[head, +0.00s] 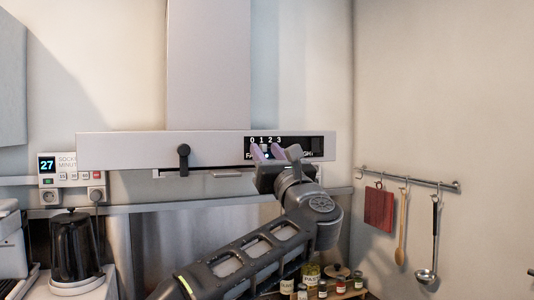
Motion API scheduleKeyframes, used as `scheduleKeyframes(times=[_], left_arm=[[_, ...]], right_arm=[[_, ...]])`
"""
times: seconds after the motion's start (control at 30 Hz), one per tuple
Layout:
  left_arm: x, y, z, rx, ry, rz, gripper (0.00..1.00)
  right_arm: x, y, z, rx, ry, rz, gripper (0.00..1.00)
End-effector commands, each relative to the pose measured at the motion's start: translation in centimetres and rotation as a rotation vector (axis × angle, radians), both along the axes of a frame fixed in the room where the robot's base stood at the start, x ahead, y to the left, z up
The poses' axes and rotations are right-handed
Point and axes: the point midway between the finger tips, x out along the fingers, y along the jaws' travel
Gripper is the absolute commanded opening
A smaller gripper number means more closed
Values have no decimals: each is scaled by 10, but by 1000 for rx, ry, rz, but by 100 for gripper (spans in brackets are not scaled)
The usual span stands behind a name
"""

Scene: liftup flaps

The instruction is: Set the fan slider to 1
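The fan panel (318,146) is a dark strip on the front of the range hood (120,146), marked 0, 1, 2, 3 along its top. My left gripper (268,153) is raised in front of this panel, below the digits. The gripper hides part of the panel lettering. My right gripper is not in view.
A black handle (183,155) sits on the hood front, left of the panel. A socket timer (47,166) reading 27 and a black kettle (75,247) are at left. A utensil rail (410,179) hangs on the right wall. Small jars (322,290) stand below my arm.

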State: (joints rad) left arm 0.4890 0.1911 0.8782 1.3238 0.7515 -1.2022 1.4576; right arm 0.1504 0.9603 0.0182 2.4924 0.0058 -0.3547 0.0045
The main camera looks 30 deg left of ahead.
Motion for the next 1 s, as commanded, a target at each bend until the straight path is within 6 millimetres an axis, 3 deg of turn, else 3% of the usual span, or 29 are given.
scheduleKeyframes(times=[0.53,1.0], left_arm=[[-37,-54,-30,1,-2,-1,35],[-41,-59,-30,0,0,0,35]], right_arm=[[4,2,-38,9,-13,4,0],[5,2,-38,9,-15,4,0]])
